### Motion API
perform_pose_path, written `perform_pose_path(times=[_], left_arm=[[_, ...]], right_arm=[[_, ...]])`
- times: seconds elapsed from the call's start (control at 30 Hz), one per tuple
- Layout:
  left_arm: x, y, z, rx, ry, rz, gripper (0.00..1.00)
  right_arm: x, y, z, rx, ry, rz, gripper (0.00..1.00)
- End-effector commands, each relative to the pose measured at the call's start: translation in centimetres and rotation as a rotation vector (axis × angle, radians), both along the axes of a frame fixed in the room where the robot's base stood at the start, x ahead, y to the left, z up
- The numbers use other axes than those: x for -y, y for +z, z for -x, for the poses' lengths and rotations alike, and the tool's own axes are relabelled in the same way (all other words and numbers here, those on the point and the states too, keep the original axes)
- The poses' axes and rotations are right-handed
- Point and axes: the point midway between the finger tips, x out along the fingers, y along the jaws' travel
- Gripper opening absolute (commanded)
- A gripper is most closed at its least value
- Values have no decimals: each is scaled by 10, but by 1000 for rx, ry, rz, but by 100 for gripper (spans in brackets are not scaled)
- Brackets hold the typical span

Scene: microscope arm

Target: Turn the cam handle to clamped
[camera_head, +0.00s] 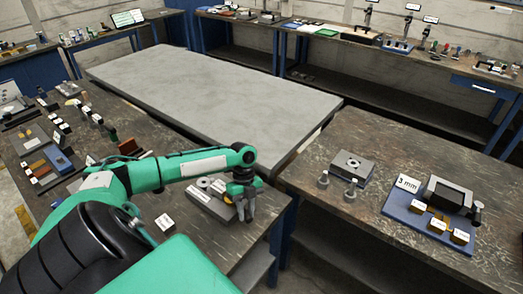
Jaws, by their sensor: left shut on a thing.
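My left arm reaches in from the left, and its gripper (245,207) points down at the right end of a grey fixture (208,203) near the right edge of the left bench. The gripper is shut on what appears to be the cam handle, which its fingers and wrist mostly hide. A small yellow-orange part shows beside the fingers. The handle's exact angle and whether it sits at clamped cannot be told at this size. My right gripper is out of view.
A white label block (165,222) stands left of the fixture. Blocks and small parts crowd the left bench further left. The right bench holds a grey block (351,168), two small posts and a blue plate (402,214) with a vise. A bare grey table (205,90) lies behind.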

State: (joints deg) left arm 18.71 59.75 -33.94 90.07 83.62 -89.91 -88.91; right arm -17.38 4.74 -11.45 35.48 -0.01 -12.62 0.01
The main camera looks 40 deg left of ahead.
Motion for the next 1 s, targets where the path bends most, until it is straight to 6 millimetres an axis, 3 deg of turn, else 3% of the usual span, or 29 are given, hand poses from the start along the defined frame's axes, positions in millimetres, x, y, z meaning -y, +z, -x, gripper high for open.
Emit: perform_pose_path(times=[0.4,0.97,1.0], left_arm=[[-14,2,22,2,-185,0,0],[-16,2,25,3,-216,-1,0],[-16,2,25,3,-216,-1,25]], right_arm=[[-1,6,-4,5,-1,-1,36],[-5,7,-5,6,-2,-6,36],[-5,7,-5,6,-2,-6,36]])
